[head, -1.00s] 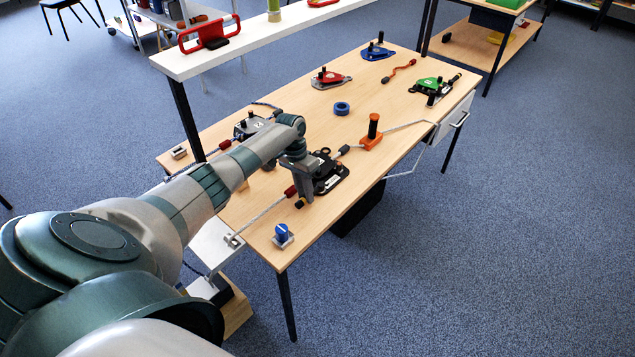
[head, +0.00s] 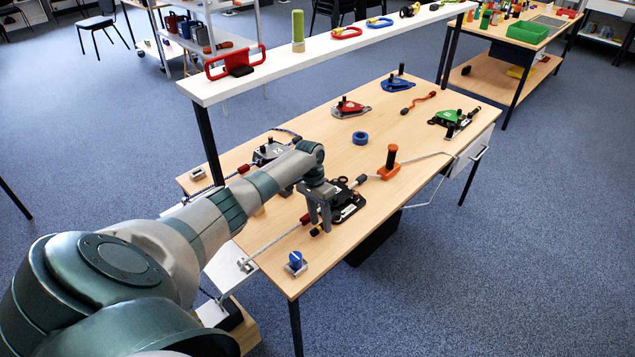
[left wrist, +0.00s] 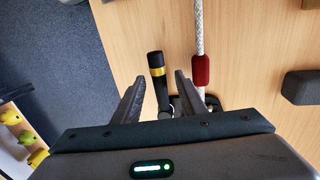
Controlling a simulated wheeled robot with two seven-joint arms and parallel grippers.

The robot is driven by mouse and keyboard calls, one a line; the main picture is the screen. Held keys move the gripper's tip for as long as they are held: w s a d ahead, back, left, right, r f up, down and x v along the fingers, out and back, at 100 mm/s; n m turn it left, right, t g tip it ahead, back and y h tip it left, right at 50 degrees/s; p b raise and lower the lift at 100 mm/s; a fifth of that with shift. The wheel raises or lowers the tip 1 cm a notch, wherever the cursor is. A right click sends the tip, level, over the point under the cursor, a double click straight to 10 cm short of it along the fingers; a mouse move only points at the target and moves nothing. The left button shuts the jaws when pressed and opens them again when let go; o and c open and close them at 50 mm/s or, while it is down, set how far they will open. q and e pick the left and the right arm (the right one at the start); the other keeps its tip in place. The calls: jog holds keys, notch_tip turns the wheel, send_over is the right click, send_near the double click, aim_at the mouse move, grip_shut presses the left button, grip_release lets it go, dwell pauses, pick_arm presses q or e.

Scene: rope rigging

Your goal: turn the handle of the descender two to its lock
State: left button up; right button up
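A black descender (head: 348,206) lies on the wooden table beside my left gripper (head: 320,222), with a rope running through it. I cannot read which number it bears. Its black handle with a yellow band (left wrist: 156,75) stands between the two spread fingers in the left wrist view, apart from both as far as I can see. My left gripper (left wrist: 158,90) is open and points down over the handle. The gripper's palm hides most of the descender's body in the wrist view. My right gripper is not in view.
A white rope (left wrist: 199,28) with a red sleeve (left wrist: 201,70) runs close beside the right finger. Another black descender (head: 268,152) is behind my arm. An orange post (head: 389,165), blue tape roll (head: 360,138) and blue knob (head: 295,262) stand on the table.

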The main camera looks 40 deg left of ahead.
pick_arm(q)
jog(key=a+r+b, duration=0.3)
jog(key=r, duration=1.4)
jog(key=shift+w+a, duration=0.15)
jog(key=shift+a, duration=0.05)
jog(key=shift+f, duration=0.1)
